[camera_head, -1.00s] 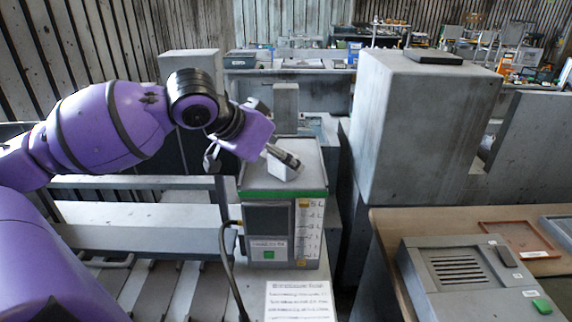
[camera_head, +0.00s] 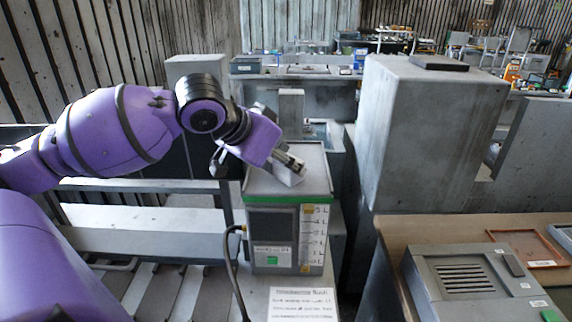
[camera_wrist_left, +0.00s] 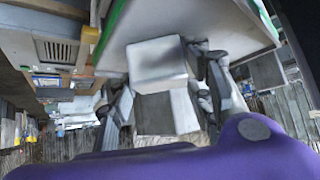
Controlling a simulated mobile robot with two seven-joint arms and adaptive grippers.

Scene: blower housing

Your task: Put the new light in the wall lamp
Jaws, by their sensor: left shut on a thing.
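My left gripper (camera_head: 288,165) is shut on a small white block (camera_head: 291,175). It holds the block over the top of a grey box-shaped unit (camera_head: 285,238) with a green stripe. The block (camera_wrist_left: 158,62) also shows between the fingers of the left gripper (camera_wrist_left: 165,95) in the left wrist view. I cannot tell whether this block is the new light, or whether it touches the unit's top. No wall lamp can be made out clearly. My right gripper is not in view.
A tall grey block (camera_head: 430,130) stands right of the unit. A wooden-topped table (camera_head: 395,235) at the right holds a grey panel with a vent (camera_head: 465,280) and a red-rimmed tray (camera_head: 525,246). A dark cable (camera_head: 229,262) runs beside the unit. A printed sheet (camera_head: 301,304) lies in front.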

